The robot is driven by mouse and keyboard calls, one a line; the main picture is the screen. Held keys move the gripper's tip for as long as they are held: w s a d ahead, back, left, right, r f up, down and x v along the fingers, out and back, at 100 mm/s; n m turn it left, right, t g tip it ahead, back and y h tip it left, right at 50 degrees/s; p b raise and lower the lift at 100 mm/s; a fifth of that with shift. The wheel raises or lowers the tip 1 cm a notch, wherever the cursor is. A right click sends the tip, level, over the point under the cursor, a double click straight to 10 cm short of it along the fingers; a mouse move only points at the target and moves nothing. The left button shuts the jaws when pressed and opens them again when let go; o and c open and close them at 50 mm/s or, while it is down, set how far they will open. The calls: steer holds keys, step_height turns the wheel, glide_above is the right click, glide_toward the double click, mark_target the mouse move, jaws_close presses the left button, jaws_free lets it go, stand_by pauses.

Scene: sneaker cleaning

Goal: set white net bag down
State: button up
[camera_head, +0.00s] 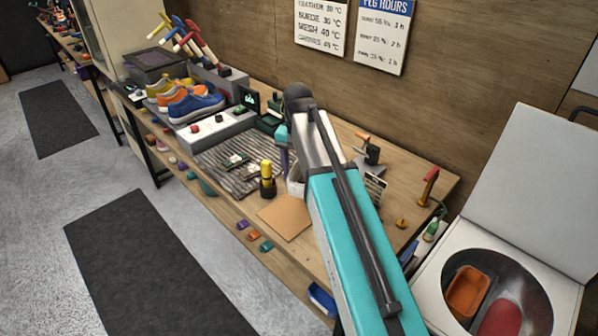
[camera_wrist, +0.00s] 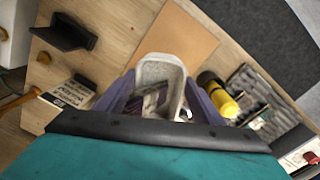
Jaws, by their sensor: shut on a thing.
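The white net bag (camera_wrist: 158,70) shows in the wrist view as a pale open-topped shape with something dark and striped inside. My gripper (camera_wrist: 157,98) has its purple fingers on either side of the bag and is shut on it. In the head view a small part of the bag (camera_head: 296,184) shows beside my teal arm, over the workbench (camera_head: 335,255), and the arm hides the rest. I cannot tell whether the bag touches the bench top.
A brown square board (camera_head: 285,216) lies close by on the bench. A yellow-and-black bottle (camera_head: 267,180) stands left of the bag, near a grey ribbed mat (camera_head: 222,160). Shoes (camera_head: 195,107) stand farther back. An open-lidded white machine (camera_head: 455,243) is at right.

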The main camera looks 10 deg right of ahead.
steer(key=n, duration=0.2)
steer(key=f+n, duration=0.1)
steer(key=s+d+n+b, duration=0.1)
steer(key=n, duration=0.1)
steer(key=shift+f+n, duration=0.3)
steer(key=shift+f, duration=0.1)
steer(key=n, duration=0.2)
steer(key=f+n, duration=0.1)
steer(key=n, duration=0.1)
steer(key=d+n+b, duration=0.1)
steer(key=n, duration=0.1)
steer(key=shift+s+f, duration=0.3)
steer(key=shift+s, duration=0.1)
steer(key=shift+t, duration=0.3)
steer(key=shift+s, duration=0.1)
